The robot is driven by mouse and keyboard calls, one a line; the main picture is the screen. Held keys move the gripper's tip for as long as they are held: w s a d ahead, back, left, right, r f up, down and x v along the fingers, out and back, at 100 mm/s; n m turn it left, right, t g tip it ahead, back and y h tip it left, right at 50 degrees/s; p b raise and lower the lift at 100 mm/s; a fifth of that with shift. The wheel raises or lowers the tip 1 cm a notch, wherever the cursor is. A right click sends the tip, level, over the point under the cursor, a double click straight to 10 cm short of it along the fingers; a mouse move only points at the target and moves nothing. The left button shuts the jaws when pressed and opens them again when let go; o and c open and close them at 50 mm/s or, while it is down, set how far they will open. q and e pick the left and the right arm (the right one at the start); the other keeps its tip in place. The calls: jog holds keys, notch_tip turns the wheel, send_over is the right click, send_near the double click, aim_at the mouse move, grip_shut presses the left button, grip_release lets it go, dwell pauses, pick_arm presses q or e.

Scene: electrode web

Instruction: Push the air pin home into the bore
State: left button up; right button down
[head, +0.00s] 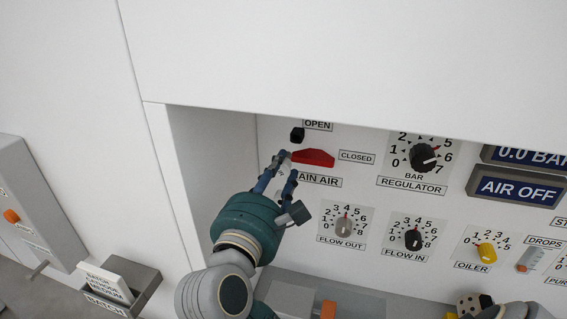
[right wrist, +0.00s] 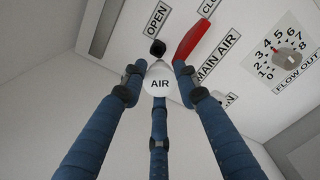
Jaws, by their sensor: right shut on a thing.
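The air pin, a white round head marked AIR (right wrist: 158,82), sits between the fingers of my right gripper (head: 285,167). In the right wrist view the gripper's fingers (right wrist: 158,76) are closed around the head from both sides, with a third finger below it. The gripper is at the panel's left, just beside the red main air lever (head: 313,158), which also shows in the right wrist view (right wrist: 193,40). The lever points towards the CLOSED label. The bore is hidden behind the pin head and fingers, so I cannot tell how deep the pin sits. My left gripper is not in view.
A small black block (head: 297,134) is just above the lever, below the OPEN label (head: 317,125). The regulator knob (head: 423,157) and flow knobs (head: 343,225) are to the right. The recess's left wall (head: 215,165) is close to my right gripper. The AIR OFF display (head: 515,187) is far right.

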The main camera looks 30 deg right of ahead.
jog(key=shift+s+a+r, duration=0.25)
jog(key=shift+s+a, duration=0.2)
jog(key=shift+a, duration=0.1)
jog(key=shift+f+b, duration=0.15)
jog(key=shift+b, duration=0.3)
jog(key=shift+w+d, duration=0.15)
jog(key=shift+d, duration=0.05)
jog(key=x, duration=0.3)
jog(key=shift+w+d+b, duration=0.1)
jog(key=shift+b, duration=0.25)
jog(key=shift+x, duration=1.05)
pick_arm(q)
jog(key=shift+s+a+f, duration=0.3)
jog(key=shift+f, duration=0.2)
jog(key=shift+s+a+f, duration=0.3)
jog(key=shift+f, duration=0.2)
pick_arm(e)
jog(key=shift+w, duration=0.1)
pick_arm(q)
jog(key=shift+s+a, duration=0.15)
pick_arm(e)
jog(key=shift+d, duration=0.1)
pick_arm(q)
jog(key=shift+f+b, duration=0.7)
jog(key=shift+b, duration=0.15)
